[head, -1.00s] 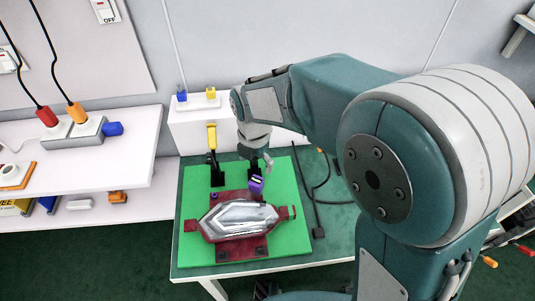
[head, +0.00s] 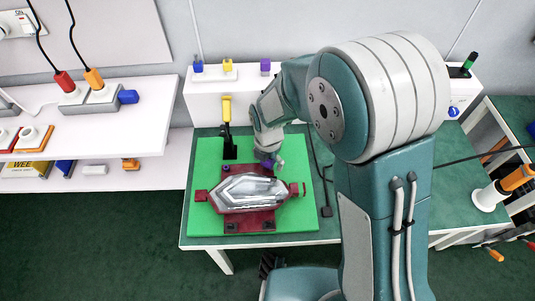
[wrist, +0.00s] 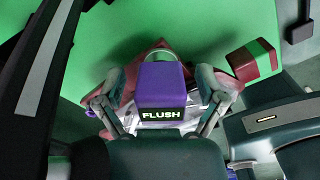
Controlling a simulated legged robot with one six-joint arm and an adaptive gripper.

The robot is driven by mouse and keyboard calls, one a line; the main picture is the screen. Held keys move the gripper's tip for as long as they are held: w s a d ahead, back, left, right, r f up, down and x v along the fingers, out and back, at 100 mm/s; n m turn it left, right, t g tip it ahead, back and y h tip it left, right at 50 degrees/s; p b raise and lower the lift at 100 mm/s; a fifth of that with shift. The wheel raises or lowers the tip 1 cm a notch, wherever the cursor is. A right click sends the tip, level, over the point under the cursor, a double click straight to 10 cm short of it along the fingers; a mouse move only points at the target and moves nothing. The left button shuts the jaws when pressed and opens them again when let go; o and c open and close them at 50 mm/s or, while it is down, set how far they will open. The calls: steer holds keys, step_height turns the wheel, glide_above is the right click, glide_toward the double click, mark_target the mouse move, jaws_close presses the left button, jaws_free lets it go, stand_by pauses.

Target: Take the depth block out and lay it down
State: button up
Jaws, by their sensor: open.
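The purple depth block (wrist: 162,85), with a "FLUSH" label on its near face, stands between my open fingers in the wrist view. In the head view only bits of its purple (head: 268,163) show under my gripper (head: 270,158), at the back edge of the lamp. My gripper in the wrist view (wrist: 160,98) has one finger on each side of the block, with gaps visible. The silver tail lamp (head: 245,188) lies in a dark red fixture (head: 250,226) on a green mat (head: 204,222). Whether the block touches the lamp is hidden.
A yellow-handled clamp (head: 227,110) stands upright behind the lamp. A white ledge (head: 210,100) at the back carries blue, yellow and purple pieces. A dark rod (head: 321,178) lies along the mat's right edge. Bare mat shows left of the fixture.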

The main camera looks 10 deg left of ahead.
steer(key=shift+c, duration=0.3)
steer(key=shift+f, duration=0.1)
jaws_close()
steer(key=shift+r, duration=0.45)
steer(key=shift+r, duration=0.35)
steer(key=shift+r, duration=0.8)
steer(key=shift+r, duration=0.8)
